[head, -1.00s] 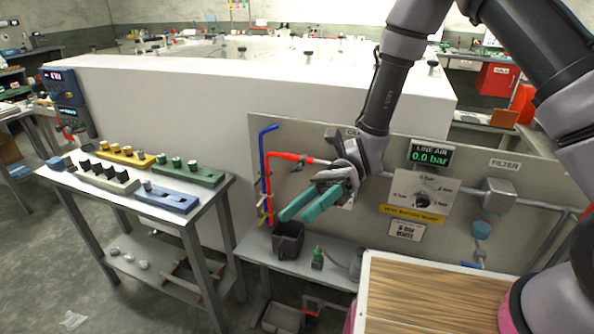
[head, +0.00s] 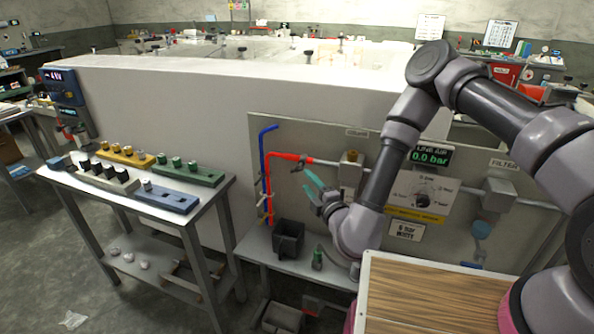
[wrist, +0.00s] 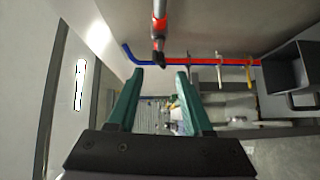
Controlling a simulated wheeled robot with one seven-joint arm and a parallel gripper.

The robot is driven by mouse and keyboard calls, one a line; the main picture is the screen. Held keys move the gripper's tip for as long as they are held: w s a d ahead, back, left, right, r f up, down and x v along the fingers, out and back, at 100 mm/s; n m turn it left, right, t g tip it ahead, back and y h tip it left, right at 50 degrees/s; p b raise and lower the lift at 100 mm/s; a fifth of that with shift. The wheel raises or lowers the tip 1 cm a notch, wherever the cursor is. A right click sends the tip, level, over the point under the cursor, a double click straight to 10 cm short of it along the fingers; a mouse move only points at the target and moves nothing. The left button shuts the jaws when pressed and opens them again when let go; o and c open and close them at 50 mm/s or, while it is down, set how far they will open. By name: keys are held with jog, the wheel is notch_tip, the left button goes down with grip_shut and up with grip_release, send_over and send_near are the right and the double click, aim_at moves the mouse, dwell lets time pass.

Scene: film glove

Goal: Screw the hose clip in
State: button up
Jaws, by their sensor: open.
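My gripper (head: 308,184) is below and near the fitting, teal fingers pointing up-left. In the wrist view my gripper (wrist: 160,74) is open and empty, with the bend just beyond its tips.
A blue pipe (head: 263,146) runs beside the hose. A black bin (head: 288,238) and a small green-topped item (head: 317,257) stand on the bench below. A gauge (head: 430,155) reads 0.0 bar. A table (head: 216,197) with trays of knobs stands left.

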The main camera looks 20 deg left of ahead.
aim_at(297, 167)
jog(key=x, duration=0.8)
jog(key=shift+w+a, duration=0.1)
jog(key=shift+a, duration=0.05)
